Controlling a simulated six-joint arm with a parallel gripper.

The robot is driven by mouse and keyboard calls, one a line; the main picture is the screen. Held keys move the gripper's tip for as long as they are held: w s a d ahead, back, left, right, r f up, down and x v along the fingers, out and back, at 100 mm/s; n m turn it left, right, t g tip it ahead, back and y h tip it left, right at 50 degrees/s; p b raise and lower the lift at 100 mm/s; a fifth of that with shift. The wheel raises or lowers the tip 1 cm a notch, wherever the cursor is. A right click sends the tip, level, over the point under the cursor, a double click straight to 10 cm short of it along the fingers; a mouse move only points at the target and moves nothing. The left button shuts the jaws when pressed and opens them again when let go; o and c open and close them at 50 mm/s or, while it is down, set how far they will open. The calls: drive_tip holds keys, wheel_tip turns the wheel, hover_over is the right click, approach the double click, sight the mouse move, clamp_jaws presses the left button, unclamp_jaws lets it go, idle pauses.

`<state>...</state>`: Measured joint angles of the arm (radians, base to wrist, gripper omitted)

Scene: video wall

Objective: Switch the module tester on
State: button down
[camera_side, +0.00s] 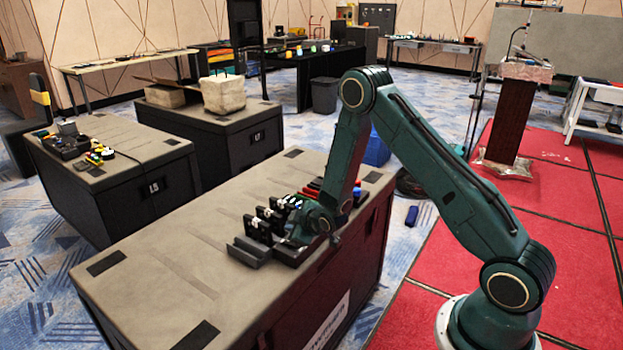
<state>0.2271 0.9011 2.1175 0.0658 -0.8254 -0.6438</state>
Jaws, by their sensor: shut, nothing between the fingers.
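A row of small black upright modules (257,227) stands in a dark rack on top of the large black case (150,280) in the foreground. A low dark tray-like block (249,252) sits at the rack's near left end. My gripper (297,238) is down at the right side of the modules, very close to them; it is small and partly hidden, and I see nothing held in it. Whether it touches a module I cannot tell. I cannot make out which part is the tester or its switch.
Red and dark items (317,187) lie behind the modules on the same case. A second case (110,170) with small devices stands at the left, and a third (215,125) holds a pale box (223,93). The near left part of the foreground case top is clear.

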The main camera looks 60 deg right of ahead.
drive_tip(key=shift+s+r, duration=0.15)
drive_tip(key=shift+r, duration=0.55)
drive_tip(key=shift+s+r, duration=0.1)
drive_tip(key=shift+r, duration=0.55)
drive_tip(key=s+a+r+m+g+y, duration=0.1)
drive_tip(key=s+a+r, duration=0.25)
drive_tip(key=r, duration=0.35)
drive_tip(key=s+a+r+m+g, duration=0.1)
drive_tip(key=s+a+r, duration=0.1)
drive_tip(key=s+r, duration=0.35)
drive_tip(key=s+a+r+m+y, duration=0.1)
drive_tip(key=s+a+r, duration=0.15)
drive_tip(key=r, duration=0.65)
drive_tip(key=s+a+r+m+g, duration=0.1)
drive_tip(key=s+a+r, duration=0.1)
drive_tip(key=s, duration=0.9)
drive_tip(key=s+a+r+m+g+y, duration=0.1)
drive_tip(key=s+a+r, duration=0.2)
drive_tip(key=s, duration=0.8)
drive_tip(key=shift+a+r+g, duration=0.15)
drive_tip(key=shift+r+g, duration=0.25)
drive_tip(key=shift+r, duration=0.1)
